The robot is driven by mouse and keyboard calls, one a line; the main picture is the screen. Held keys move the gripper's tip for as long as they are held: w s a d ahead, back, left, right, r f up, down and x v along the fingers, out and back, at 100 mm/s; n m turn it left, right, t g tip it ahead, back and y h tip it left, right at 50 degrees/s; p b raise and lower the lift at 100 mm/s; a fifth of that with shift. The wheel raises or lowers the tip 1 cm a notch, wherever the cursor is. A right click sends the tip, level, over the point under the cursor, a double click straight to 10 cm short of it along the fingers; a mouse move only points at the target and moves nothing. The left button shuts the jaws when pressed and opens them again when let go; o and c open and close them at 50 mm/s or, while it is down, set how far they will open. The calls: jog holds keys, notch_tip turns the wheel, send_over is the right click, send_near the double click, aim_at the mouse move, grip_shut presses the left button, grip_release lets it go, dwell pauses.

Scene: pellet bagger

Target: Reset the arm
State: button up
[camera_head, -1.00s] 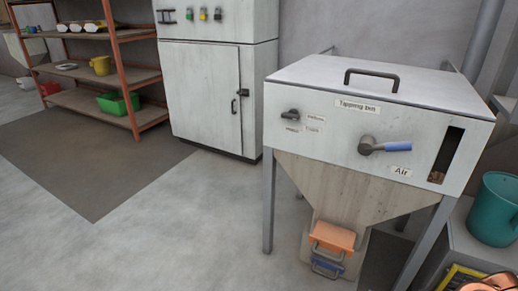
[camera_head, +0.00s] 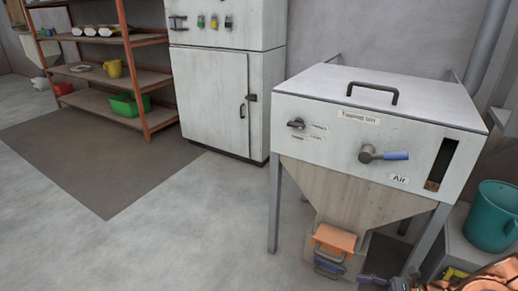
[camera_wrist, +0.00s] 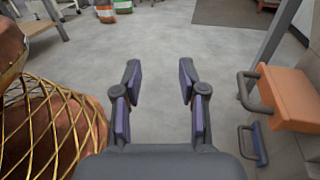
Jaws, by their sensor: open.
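My gripper (camera_wrist: 158,92) is open and empty in the wrist view, its two dark fingers with purple pads spread over bare grey floor. The same orange slide (camera_wrist: 288,98) is close on the right of my gripper in the wrist view, apart from the fingers.
A teal bucket (camera_head: 492,215) stands on a low surface right of the bin. A grey cabinet (camera_head: 215,95) and an orange-framed shelf (camera_head: 100,75) stand at the back. In the wrist view, a bulky brown netted thing (camera_wrist: 45,125) fills the left. The open floor (camera_head: 150,225) is clear.

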jog(key=s+a+r+n+g+h+p, duration=0.25)
jog(key=a+r+n+p, duration=0.2)
jog(key=r, duration=0.55)
jog(key=s+a+r+n+g+h+p, duration=0.2)
jog(key=a+r+n+g+p, duration=0.3)
jog(key=r, duration=0.5)
jog(key=s+a+r+n+g+h+p, duration=0.25)
jog(key=a+r+p, duration=0.3)
jog(key=r, duration=0.45)
jog(key=s+d+r+n+t+h+p, duration=0.1)
jog(key=s+r+n+h+p, duration=0.3)
jog(key=s+r+p, duration=0.4)
jog(key=s+d+r+n+t+h+p, duration=0.1)
jog(key=s+r+n+h+p, duration=0.4)
jog(key=r, duration=1.1)
jog(key=shift+s+n+t+h+p, duration=0.3)
jog(key=shift+s+t+p, duration=0.3)
jog(key=shift+s+p, duration=1.2)
jog(key=shift+w+p, duration=0.45)
